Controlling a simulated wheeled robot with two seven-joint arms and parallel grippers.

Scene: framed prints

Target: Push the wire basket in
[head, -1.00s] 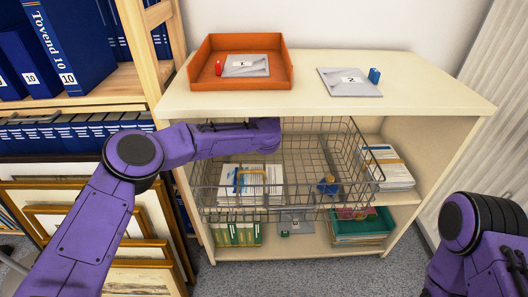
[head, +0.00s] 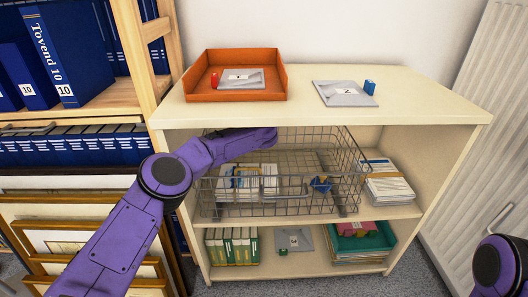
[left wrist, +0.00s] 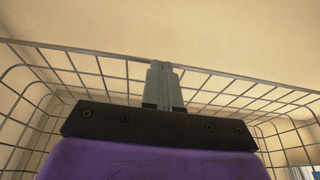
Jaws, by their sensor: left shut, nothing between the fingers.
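The wire basket (head: 288,200) is on the middle shelf of the cream cabinet, its front close to the shelf's front edge. It holds white booklets (head: 250,182) at left and a small blue object (head: 320,184) at right. My left arm reaches over the basket, below the cabinet top; its gripper is hidden in the head view. In the left wrist view, my left gripper (left wrist: 163,72) is shut and empty, its fingers overlapping the basket's far rim (left wrist: 95,52). I cannot tell whether they touch it. Only part of my right arm shows, without its gripper.
A paper stack (head: 388,188) stands right of the basket. Green binders (head: 232,250) and a teal tray (head: 362,240) are below. Framed pictures (head: 70,240) lean at left.

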